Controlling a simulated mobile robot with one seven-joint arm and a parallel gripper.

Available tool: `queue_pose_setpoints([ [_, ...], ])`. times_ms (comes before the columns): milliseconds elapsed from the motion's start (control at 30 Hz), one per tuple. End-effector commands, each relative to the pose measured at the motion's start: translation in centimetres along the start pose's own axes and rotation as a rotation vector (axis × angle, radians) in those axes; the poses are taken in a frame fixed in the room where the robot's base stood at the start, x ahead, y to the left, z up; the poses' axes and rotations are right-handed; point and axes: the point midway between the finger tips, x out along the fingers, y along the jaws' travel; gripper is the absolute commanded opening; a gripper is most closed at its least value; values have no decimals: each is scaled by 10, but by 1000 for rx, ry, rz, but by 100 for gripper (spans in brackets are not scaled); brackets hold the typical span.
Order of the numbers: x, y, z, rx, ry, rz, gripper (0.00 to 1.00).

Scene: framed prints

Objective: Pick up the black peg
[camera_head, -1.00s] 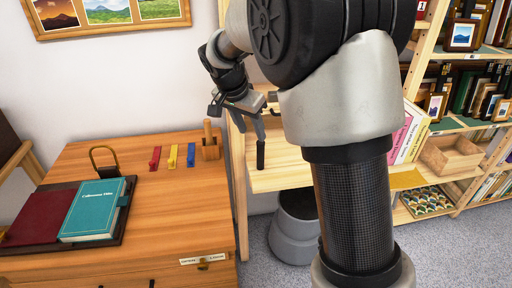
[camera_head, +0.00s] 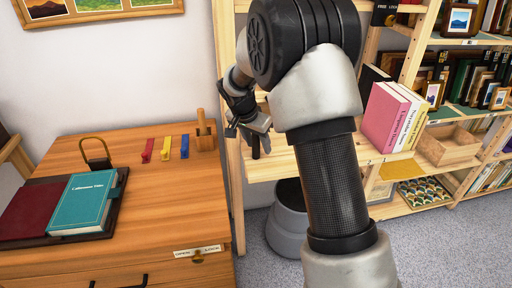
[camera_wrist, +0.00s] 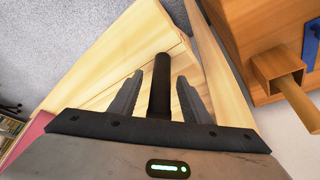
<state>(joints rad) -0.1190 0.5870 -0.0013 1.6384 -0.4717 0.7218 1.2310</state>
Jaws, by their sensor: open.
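The black peg (camera_wrist: 160,85) stands on the light wooden shelf, seen in the wrist view between the two grey fingers of my gripper (camera_wrist: 158,92). The fingers are open, with a gap visible on each side of the peg. The peg's lower part is hidden behind the gripper body. In the head view, my gripper (camera_head: 258,143) is low over the left end of the shelf (camera_head: 268,168). There the fingers and the peg overlap and are hard to tell apart.
A wooden upright (camera_head: 235,180) stands close left of my gripper. The desk left of it holds a wooden block with a peg (camera_head: 205,135), coloured strips and a teal book (camera_head: 84,202). Pink and white books (camera_head: 388,118) stand to the right. A grey bin (camera_head: 287,218) is below.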

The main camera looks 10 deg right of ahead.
Motion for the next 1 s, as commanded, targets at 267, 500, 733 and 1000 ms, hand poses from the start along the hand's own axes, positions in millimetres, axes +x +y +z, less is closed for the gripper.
queue_pose_setpoints([
  [267, 13, 0, 0, -1, 0, -1, 43],
  [500, 13, 0, 0, -1, 0, 0, 11],
  [733, 13, 0, 0, -1, 0, 0, 0],
  [1000, -11, -1, -10, 0, 2, -2, 0],
])
